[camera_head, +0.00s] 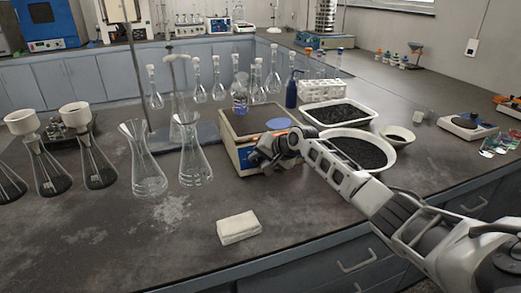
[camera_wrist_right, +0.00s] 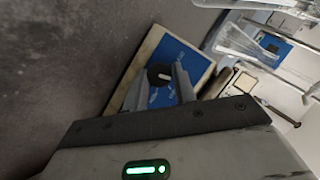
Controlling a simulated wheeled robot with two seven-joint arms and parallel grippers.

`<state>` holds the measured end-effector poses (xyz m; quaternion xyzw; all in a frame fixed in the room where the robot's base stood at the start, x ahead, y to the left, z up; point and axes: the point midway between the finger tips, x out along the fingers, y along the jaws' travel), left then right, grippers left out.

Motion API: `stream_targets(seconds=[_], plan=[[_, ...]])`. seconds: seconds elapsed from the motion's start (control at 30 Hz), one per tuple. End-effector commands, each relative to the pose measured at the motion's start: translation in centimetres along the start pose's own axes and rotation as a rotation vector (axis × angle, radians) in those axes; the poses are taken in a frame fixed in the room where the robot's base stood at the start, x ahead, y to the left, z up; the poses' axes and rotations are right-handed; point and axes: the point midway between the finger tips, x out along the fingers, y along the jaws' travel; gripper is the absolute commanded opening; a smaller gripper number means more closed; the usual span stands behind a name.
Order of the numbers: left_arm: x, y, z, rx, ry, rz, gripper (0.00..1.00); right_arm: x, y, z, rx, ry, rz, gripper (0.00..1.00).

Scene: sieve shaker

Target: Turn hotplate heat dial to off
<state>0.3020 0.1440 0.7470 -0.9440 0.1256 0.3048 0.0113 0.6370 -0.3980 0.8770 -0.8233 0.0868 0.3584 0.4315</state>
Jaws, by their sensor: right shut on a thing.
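The hotplate (camera_head: 232,139) stands mid-bench in the head view, with a dark top, a cream body and a blue front panel. Its front panel (camera_wrist_right: 187,62) shows tilted in the wrist view, with a round black heat dial (camera_wrist_right: 160,75) that has a pale mark. My right gripper (camera_head: 257,160) is at the hotplate's front, its fingers (camera_wrist_right: 160,82) shut on the dial from either side. In the head view the gripper hides the dial. The dial's setting is too small to read. My left gripper is not in view.
A white block (camera_head: 238,227) lies in front.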

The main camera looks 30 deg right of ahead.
Motion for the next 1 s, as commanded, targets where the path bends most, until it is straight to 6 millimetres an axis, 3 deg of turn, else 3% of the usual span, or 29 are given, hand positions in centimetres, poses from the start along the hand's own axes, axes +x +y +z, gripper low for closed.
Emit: stream_targets(seconds=[0.57, 1.0], plan=[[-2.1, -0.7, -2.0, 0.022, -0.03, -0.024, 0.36, -0.1, -0.7, 0.2, -0.475, 0.014, 0.274, 0.04], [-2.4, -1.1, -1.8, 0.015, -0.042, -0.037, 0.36, 0.2, -0.6, 0.5, -0.771, 0.028, 0.441, 0.04]])
